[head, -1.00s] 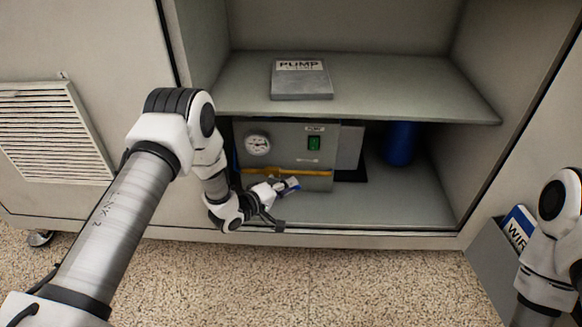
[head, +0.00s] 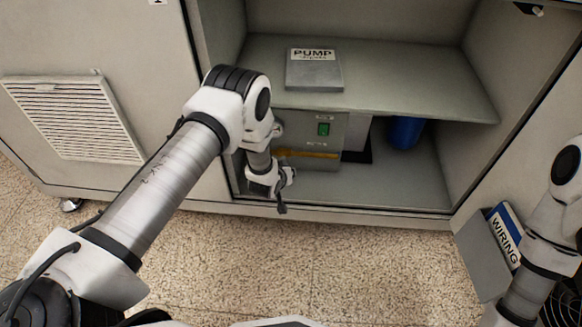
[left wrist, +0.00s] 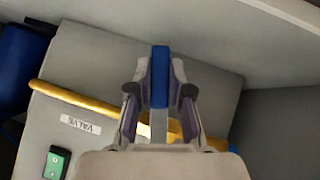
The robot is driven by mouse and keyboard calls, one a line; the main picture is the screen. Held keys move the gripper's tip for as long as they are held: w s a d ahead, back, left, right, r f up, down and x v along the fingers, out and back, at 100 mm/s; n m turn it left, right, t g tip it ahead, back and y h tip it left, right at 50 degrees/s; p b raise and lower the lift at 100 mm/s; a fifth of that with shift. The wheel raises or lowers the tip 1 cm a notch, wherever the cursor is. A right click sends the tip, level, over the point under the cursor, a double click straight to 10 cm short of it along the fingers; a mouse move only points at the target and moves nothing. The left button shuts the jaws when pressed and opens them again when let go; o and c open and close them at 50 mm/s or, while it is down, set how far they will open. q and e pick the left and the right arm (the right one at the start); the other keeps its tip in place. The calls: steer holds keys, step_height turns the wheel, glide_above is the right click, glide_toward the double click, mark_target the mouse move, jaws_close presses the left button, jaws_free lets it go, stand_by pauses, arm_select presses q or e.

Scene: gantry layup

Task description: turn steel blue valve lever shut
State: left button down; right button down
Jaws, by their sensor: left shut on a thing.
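The valve lever (left wrist: 159,78) has a steel blue grip on a bare metal stem. In the left wrist view it appears to stand across the yellow pipe (left wrist: 78,97). My left gripper (left wrist: 160,68) is shut on the blue grip, one finger on each side. The stem's lower end is partly hidden by the gripper body. In the head view the lever is hidden by my left wrist, low in front of the grey pump box (head: 327,157) with the yellow pipe. My right arm stands at the right edge, and its gripper is out of view.
A shelf (head: 400,90) spans above the pump box and carries a pump manual (head: 314,74). A blue cylinder (head: 405,132) stands at the back right of the compartment. A wiring binder (head: 506,235) sits in a holder on the right.

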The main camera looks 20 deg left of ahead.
arm_select(q)
steer(key=shift+s+a+f+m+g+y+p, duration=0.1)
steer(key=shift+a+m+g+y+p, duration=0.1)
steer(key=shift+a+m+y, duration=0.3)
steer(key=shift+s+a+m+g+y+p, duration=0.1)
steer(key=shift+a+m+g+y+p, duration=0.1)
steer(key=shift+y, duration=0.5)
steer(key=c, duration=1.1)
jaws_free()
steer(key=shift+o, duration=0.2)
steer(key=v, duration=1.2)
steer(key=shift+f, duration=0.1)
